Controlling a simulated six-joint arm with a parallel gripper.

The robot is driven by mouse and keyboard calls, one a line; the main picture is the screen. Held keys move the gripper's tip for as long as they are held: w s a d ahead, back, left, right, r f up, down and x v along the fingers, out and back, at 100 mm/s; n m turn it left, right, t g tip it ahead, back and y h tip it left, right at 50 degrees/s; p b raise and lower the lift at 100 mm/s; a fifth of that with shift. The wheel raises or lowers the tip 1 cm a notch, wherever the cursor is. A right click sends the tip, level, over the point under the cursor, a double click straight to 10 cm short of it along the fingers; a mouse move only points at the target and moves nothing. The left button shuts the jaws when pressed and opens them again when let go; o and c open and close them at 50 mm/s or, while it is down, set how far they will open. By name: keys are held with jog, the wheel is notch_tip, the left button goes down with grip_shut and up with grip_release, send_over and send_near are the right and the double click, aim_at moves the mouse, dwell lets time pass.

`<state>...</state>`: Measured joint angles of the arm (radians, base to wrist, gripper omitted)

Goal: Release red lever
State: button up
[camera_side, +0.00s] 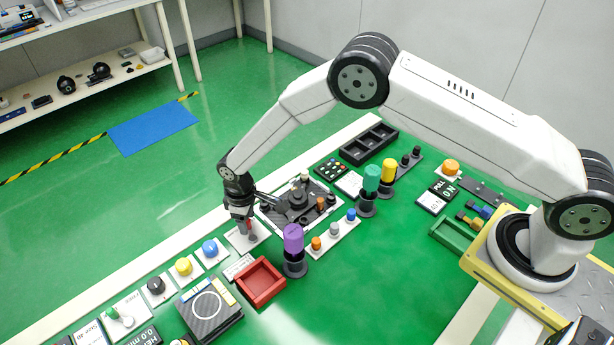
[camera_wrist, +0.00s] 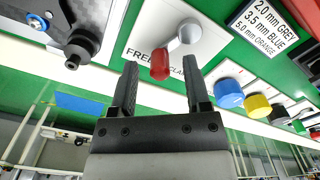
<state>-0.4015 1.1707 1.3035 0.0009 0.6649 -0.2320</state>
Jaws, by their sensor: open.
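The red lever (camera_wrist: 160,66) has a red handle on a grey pivot (camera_wrist: 188,32). It is mounted on a white plate (camera_wrist: 146,24) printed with "FREE" and a partly covered word that looks like "CLAMP". The red handle lies between these words in the wrist view. My gripper (camera_wrist: 160,72) is open, with one dark finger on each side of the red handle's end. I cannot tell whether either finger touches it. In the side view my gripper (camera_side: 241,217) points down over the white plate (camera_side: 261,234) and hides most of the lever.
A dark mechanism (camera_side: 297,200) stands close to the right of my gripper. A purple cylinder (camera_side: 293,238) on a black stand and a red tray (camera_side: 260,283) are nearer the camera. Blue (camera_side: 210,248) and yellow (camera_side: 184,266) knobs sit to the left.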

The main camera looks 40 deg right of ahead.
grip_shut()
jog(key=shift+s+d+m, duration=0.15)
jog(key=shift+d+m, duration=0.15)
jog(key=shift+m, duration=0.8)
grip_release()
jog(key=shift+r, duration=0.15)
